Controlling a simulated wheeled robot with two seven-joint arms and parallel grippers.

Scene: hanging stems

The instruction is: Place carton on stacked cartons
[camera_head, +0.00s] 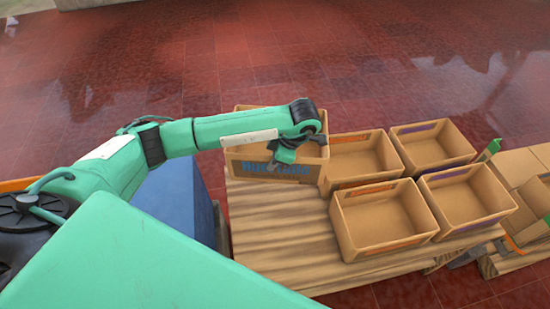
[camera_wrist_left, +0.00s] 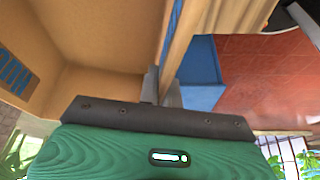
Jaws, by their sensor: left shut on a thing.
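An open cardboard carton (camera_head: 250,168) with blue lettering on its near side is at the far left end of the wooden table. My left gripper (camera_head: 284,158) is shut on this carton's near wall. The wrist view shows the fingers (camera_wrist_left: 160,88) closed across the wall's edge, with the carton's inside (camera_wrist_left: 95,40) to the left. I cannot tell whether the carton rests on the table or is slightly raised. Several other open, empty cartons, such as the front one (camera_head: 348,222), are grouped to its right. My right gripper is not in view.
The wooden table (camera_head: 275,235) is bare at its front left. A blue box (camera_head: 172,198) stands left of it; the wrist view also shows a blue box (camera_wrist_left: 203,78). More cartons (camera_head: 520,165) are at the far right. Red tiled floor (camera_head: 300,50) lies beyond.

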